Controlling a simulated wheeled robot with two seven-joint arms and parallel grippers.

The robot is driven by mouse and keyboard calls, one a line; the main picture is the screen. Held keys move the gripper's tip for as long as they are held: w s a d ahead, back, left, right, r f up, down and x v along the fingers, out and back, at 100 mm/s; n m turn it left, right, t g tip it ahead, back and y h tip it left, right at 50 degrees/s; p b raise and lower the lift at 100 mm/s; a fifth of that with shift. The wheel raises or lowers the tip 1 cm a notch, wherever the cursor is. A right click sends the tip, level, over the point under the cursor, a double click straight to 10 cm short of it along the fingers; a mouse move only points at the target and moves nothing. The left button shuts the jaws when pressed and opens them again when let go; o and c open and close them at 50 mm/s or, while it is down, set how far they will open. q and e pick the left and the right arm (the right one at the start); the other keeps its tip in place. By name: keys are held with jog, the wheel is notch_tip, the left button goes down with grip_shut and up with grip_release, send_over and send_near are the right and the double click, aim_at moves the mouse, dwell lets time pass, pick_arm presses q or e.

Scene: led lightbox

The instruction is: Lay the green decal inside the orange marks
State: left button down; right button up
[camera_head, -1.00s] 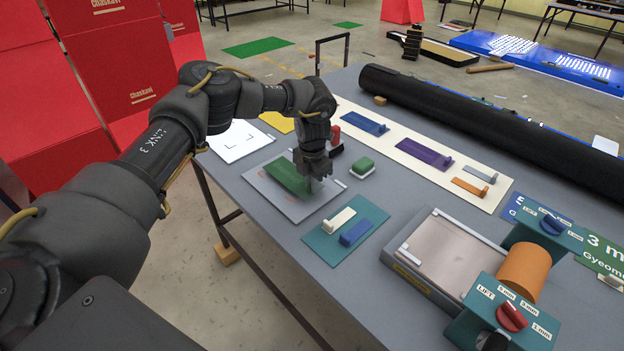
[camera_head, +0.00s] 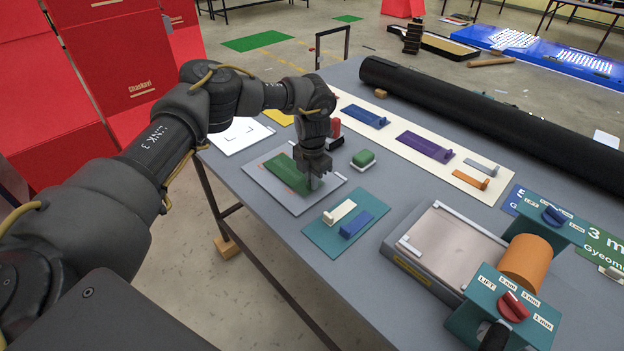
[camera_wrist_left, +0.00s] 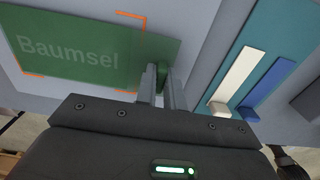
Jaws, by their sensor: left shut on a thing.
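The green decal (camera_head: 285,174) lies on or just above a grey plate (camera_head: 298,207); I cannot tell whether it touches. In the left wrist view the decal (camera_wrist_left: 70,48) shows faint "Baumsel" lettering. Orange corner marks (camera_wrist_left: 125,90) show along its lower edge and near its upper edge. My left gripper (camera_head: 316,182) is at that right end. In the wrist view its fingers (camera_wrist_left: 163,84) are shut on a small green tab of the decal.
A teal plate (camera_head: 318,236) with white and blue pieces lies close in front. A green-topped block (camera_head: 363,158) stands right of the gripper. A white sheet with black corner marks (camera_head: 237,140) lies behind. A long black roll (camera_head: 480,120) lies along the table's far side.

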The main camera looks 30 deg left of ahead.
pick_arm(q)
jog(key=shift+f, duration=0.3)
dwell(0.6)
jog(key=c, duration=1.4)
grip_release()
jog(key=shift+c, duration=0.2)
jog(key=shift+r+b, duration=0.35)
jog(key=shift+r, duration=0.2)
notch_tip(320, 180, up, 10)
jog(key=b, duration=0.2)
jog(key=shift+f, duration=0.15)
